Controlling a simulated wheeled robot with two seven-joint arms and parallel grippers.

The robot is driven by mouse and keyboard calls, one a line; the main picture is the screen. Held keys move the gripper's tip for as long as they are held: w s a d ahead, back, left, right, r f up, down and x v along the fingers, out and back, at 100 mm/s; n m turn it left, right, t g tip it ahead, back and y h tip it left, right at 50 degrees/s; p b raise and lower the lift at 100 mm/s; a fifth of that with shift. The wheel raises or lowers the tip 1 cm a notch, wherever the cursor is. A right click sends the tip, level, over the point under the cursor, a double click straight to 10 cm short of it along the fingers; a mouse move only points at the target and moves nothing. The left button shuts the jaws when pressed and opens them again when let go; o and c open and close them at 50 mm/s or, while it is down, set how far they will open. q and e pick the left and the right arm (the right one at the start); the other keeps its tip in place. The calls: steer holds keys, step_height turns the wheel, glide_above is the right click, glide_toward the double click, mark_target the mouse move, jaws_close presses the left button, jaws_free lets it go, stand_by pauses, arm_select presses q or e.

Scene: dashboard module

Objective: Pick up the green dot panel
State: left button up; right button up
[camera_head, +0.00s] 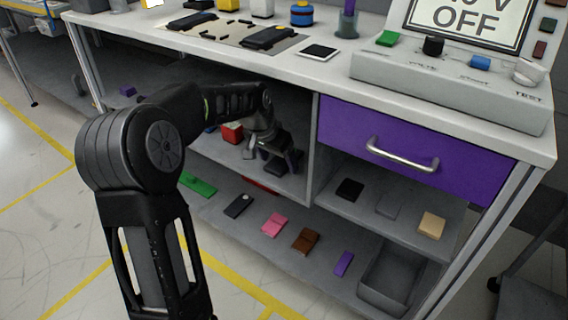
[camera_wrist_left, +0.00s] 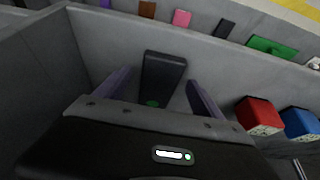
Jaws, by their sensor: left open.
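The green dot panel (camera_wrist_left: 165,75) is a dark grey slab with a green dot near its lower end. In the left wrist view it lies between the two fingers of my left gripper (camera_wrist_left: 158,90), which is open, with a visible gap on each side. In the head view my left gripper (camera_head: 277,160) reaches into the open upper shelf bay under the worktop, and its fingers hide most of the panel there. I cannot tell the height of the fingers over the panel. My right gripper is not in view.
A red block (camera_wrist_left: 259,115) and a blue block (camera_wrist_left: 301,124) stand beside my gripper on the same shelf. A bay wall (camera_wrist_left: 40,80) is on the other side. The lower shelf holds several flat pieces, including a green one (camera_head: 198,184). A purple drawer (camera_head: 410,140) is closed.

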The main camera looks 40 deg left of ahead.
arm_select(q)
steer(key=shift+c, duration=0.6)
steer(key=c, duration=1.4)
steer(key=shift+r+p, duration=0.35)
steer(key=shift+p, duration=0.15)
steer(key=shift+s+d+p, duration=0.2)
steer(key=shift+s+p, duration=1.35)
steer(key=shift+s, duration=7.45)
